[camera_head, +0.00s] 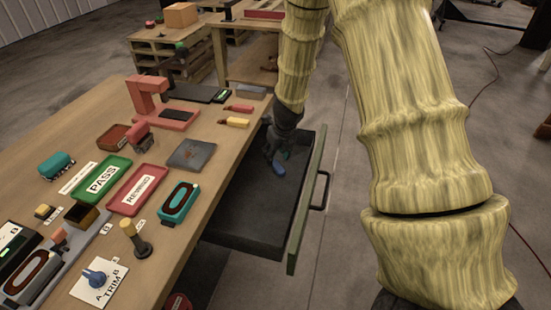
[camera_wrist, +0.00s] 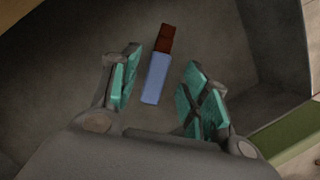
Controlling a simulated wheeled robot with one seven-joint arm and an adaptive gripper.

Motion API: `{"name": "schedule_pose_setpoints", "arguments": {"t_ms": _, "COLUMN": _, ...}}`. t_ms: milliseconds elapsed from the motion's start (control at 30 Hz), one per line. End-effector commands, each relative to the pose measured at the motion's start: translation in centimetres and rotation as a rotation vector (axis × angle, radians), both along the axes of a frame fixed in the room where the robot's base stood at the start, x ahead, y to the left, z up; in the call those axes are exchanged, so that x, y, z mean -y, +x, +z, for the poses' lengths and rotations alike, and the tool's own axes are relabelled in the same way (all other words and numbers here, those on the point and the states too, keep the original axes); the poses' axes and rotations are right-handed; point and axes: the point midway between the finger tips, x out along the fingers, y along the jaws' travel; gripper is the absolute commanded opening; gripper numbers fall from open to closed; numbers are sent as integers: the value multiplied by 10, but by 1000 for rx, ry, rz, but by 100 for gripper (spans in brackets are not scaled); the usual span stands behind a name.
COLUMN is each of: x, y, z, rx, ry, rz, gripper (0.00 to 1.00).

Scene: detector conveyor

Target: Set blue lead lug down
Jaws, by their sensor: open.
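The blue lead lug (camera_wrist: 155,80) lies on the floor of the open drawer, with its brown end (camera_wrist: 165,39) pointing away from my gripper. My gripper (camera_wrist: 157,98) is open, with one teal-padded finger on each side of the lug and a visible gap on both sides. In the head view my gripper (camera_head: 277,154) reaches down into the drawer (camera_head: 245,229) and partly hides its inside. I cannot tell the exact height of the fingers above the drawer floor.
The drawer's green front (camera_head: 306,205) with its handle stands at the right. The workbench (camera_head: 222,166) beside it bears a green PASS tray (camera_head: 101,181), a red REWIND tray (camera_head: 137,190), a red press (camera_head: 148,97) and two lugs (camera_head: 238,108). The rest of the drawer looks empty.

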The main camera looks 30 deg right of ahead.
Motion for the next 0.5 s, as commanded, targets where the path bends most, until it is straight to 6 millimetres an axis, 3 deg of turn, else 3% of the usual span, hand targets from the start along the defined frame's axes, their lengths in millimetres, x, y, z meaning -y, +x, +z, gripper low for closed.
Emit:
{"name": "schedule_pose_setpoints", "arguments": {"t_ms": 200, "x": -1, "y": -12, "z": 42, "rx": 1, "ry": -4, "rz": 2, "gripper": 46}}
{"name": "schedule_pose_setpoints", "arguments": {"t_ms": 500, "x": -2, "y": -23, "z": 74, "rx": 1, "ry": -1, "rz": 1, "gripper": 46}}
